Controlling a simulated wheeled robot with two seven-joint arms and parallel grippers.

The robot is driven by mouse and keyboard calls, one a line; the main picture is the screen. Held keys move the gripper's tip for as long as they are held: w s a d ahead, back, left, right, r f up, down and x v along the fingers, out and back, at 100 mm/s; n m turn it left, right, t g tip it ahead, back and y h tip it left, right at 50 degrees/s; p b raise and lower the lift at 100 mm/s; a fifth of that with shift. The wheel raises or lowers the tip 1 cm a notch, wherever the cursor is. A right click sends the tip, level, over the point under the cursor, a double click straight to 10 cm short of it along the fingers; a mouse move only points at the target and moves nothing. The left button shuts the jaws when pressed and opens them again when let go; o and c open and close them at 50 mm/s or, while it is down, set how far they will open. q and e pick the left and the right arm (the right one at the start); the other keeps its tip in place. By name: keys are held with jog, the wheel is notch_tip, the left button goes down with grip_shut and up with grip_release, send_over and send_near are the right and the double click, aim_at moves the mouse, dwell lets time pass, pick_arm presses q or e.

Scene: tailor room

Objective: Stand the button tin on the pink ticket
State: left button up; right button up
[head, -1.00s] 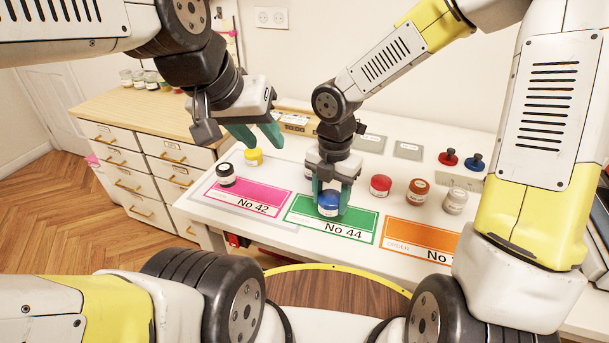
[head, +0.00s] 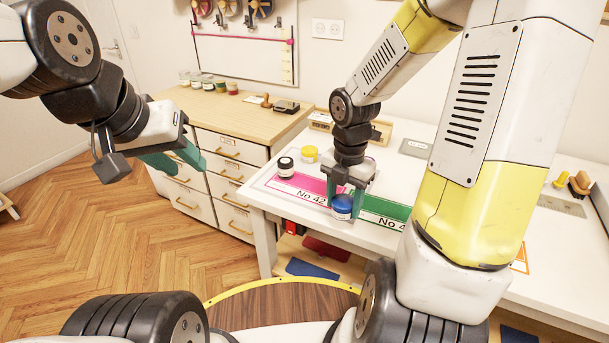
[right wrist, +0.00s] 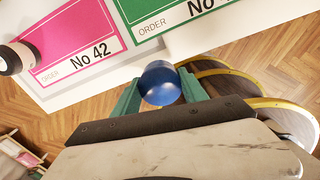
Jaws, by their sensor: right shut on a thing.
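My right gripper (head: 346,196) is shut on a blue tin (head: 342,208), which is held upright by the near edge of the table, between the pink ticket (head: 318,198) and the green ticket (head: 383,208). In the right wrist view the blue tin (right wrist: 160,84) sits between the teal fingers, with table edge and floor behind it, apart from the pink ticket (right wrist: 72,38). A black-and-white tin (head: 285,168) stands at the pink ticket's far left end. My left gripper (head: 174,160) is open and empty, left of the table over the floor.
A yellow tin (head: 309,154) stands behind the pink ticket. A drawer cabinet (head: 215,120) with jars and stamps on top is at the back left. My right arm hides much of the table's right part. The pink ticket's middle looks bare.

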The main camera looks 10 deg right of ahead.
jog(key=w, duration=0.5)
jog(key=w+f, duration=0.1)
jog(key=w, duration=0.8)
jog(key=shift+w+d+f, duration=0.15)
jog(key=shift+w+f, duration=0.05)
jog(key=shift+w, duration=0.15)
jog(key=shift+w+f, duration=0.2)
jog(key=shift+f, duration=1.55)
jog(key=shift+f, duration=0.1)
jog(key=o, duration=1.4)
jog(key=shift+o, duration=0.2)
